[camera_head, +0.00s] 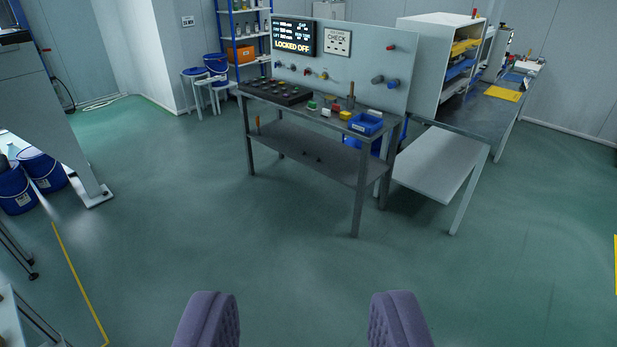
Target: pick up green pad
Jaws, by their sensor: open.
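A small green piece (311,105), which looks like the green pad, sits on the top of the grey workbench (310,128) in front of the upright panel. It is far away and too small to make out its shape. My gripper (305,305) shows at the bottom of the view with its two purple ribbed fingers wide apart and nothing between them. It is well short of the bench, over open floor.
The panel (365,65) with pegs and a screen stands behind. A white low table (438,163) adjoins at right. The green floor (270,240) ahead is clear.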

